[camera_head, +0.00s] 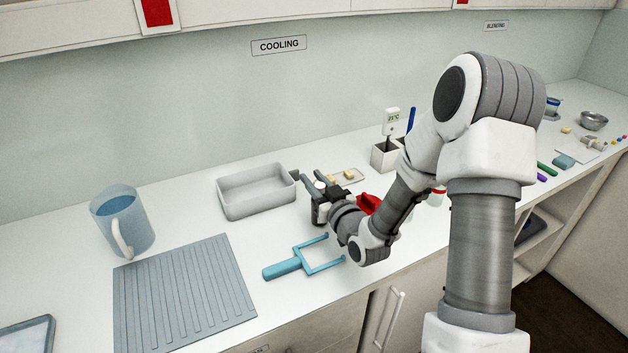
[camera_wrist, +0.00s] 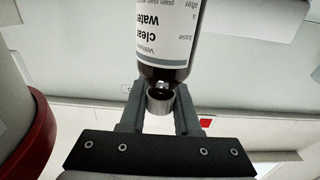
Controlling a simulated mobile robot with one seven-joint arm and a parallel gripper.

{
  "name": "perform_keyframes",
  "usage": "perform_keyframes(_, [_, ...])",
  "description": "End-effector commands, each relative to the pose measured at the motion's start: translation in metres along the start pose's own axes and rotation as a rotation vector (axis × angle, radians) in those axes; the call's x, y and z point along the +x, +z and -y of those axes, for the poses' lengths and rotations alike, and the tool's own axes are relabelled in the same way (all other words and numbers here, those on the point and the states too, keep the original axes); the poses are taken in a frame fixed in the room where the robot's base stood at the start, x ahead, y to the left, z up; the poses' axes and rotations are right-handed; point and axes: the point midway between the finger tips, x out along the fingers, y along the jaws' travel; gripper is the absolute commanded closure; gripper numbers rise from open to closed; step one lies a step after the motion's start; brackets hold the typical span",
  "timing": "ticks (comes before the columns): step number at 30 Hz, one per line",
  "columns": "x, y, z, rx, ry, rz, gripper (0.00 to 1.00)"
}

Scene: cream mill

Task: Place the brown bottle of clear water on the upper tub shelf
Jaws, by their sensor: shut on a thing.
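In the head view my gripper (camera_head: 318,184) is above the counter, just right of the grey tray; the bottle cannot be made out clearly there. I cannot identify an upper tub shelf in either view.
On the counter are a grey tray (camera_head: 257,203), a blue jug (camera_head: 122,222), a ribbed grey mat (camera_head: 185,298) and a light-blue fork-shaped tool (camera_head: 290,264). A small dish (camera_head: 347,177) and a holder with a thermometer (camera_head: 385,156) stand behind my arm. Upper cabinets overhang the back.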

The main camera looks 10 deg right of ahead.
Motion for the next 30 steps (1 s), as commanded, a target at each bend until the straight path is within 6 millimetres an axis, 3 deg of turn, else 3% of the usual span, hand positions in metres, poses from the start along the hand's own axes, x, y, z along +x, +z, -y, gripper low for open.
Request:
perform_keyframes(5, [0.000, 0.004, 0.000, -0.001, 0.000, -0.001, 1.00])
perform_keyframes(6, [0.000, 0.003, 0.000, 0.000, 0.000, 0.001, 0.64])
perform_keyframes(10, [0.000, 0.003, 0.000, 0.000, 0.000, 0.001, 0.41])
perform_keyframes(23, [0.000, -0.003, 0.000, 0.001, 0.000, 0.001, 0.39])
perform_keyframes(30, [-0.046, 0.001, -0.001, 0.000, 0.002, 0.003, 0.39])
